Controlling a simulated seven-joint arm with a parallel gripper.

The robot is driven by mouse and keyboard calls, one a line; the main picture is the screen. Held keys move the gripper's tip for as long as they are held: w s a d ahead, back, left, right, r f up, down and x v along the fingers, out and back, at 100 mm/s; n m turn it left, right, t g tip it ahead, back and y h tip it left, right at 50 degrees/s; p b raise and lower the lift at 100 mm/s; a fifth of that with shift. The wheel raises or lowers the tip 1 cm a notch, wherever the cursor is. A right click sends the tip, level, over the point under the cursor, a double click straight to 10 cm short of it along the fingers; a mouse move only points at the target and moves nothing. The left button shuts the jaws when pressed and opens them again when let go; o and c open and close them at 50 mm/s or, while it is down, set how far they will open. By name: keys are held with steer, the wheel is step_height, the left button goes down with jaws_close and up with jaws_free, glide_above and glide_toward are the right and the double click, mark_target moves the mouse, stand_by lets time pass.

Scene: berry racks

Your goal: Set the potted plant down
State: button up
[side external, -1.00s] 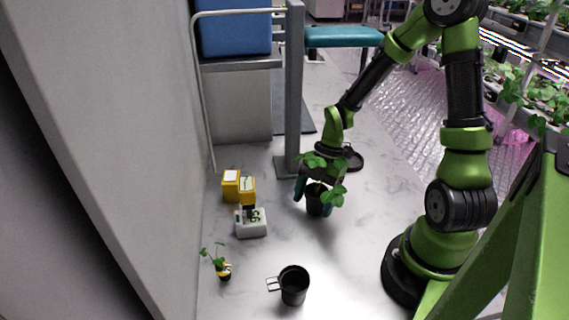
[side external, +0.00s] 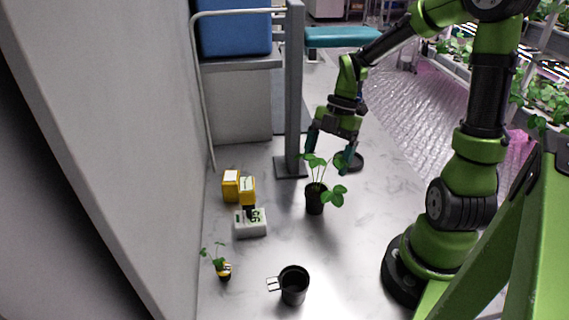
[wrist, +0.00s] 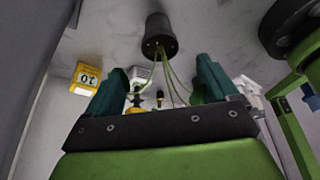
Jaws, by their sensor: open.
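The potted plant (side external: 315,199) is a black pot with green leafy stems. It stands upright on the pale marbled surface in the side external view. In the wrist view the pot (wrist: 160,37) shows at the top centre, beyond my fingers, with its stems reaching down between them. My gripper (side external: 330,160) is open and empty, above the pot at the height of the leaves. Its teal fingers also show in the wrist view (wrist: 160,88), spread apart and clear of the pot.
A black mug (side external: 293,286) stands at the front. A small plant (side external: 223,270), a white device with a display (side external: 250,224) and yellow boxes (side external: 231,186) are at the left. A grey post (side external: 293,90) rises behind.

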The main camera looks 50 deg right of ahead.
steer(key=s+a+r+m+t+h, duration=0.1)
steer(key=s+a+r+m+t, duration=0.1)
steer(key=r+m, duration=0.4)
steer(key=s+a+r+m+t+h, duration=0.1)
steer(key=a+r+m+t, duration=0.4)
steer(key=m, duration=1.1)
steer(key=s+a+r, duration=0.1)
steer(key=a+r, duration=0.1)
steer(key=shift+s+a+h, duration=0.3)
steer(key=shift+s, duration=0.05)
